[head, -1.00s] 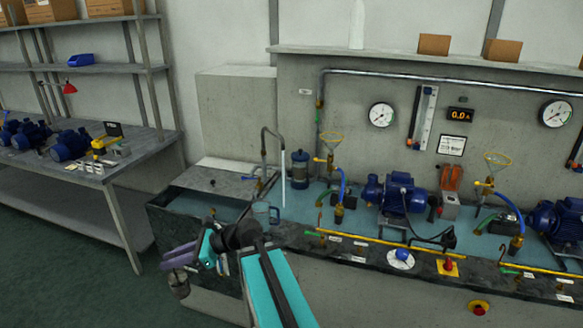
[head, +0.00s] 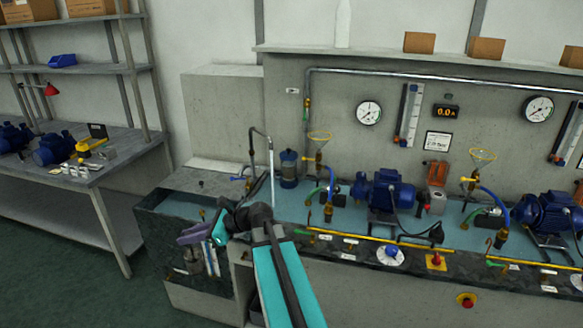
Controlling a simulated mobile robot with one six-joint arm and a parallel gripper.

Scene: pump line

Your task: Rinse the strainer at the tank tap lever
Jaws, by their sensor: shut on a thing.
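My gripper (head: 194,234), with purple fingers, is shut on the strainer (head: 192,262), a small grey metal cup that hangs below it. Both are at the front left end of the bench, in front of the dark tank wall. The grey swan-neck tap (head: 262,131) stands behind and to the right. A straight white streak below its spout looks like running water (head: 271,176). The blue tap lever (head: 239,178) is at the foot of the tap. The strainer is well to the left of the stream and lower. My arm hides part of the bench front.
A blue-grey canister (head: 288,168) stands right of the tap. Blue pumps (head: 386,190), hoses and a yellow rail (head: 380,239) fill the bench to the right. A steel table (head: 110,165) with motors stands at left. The floor between is clear.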

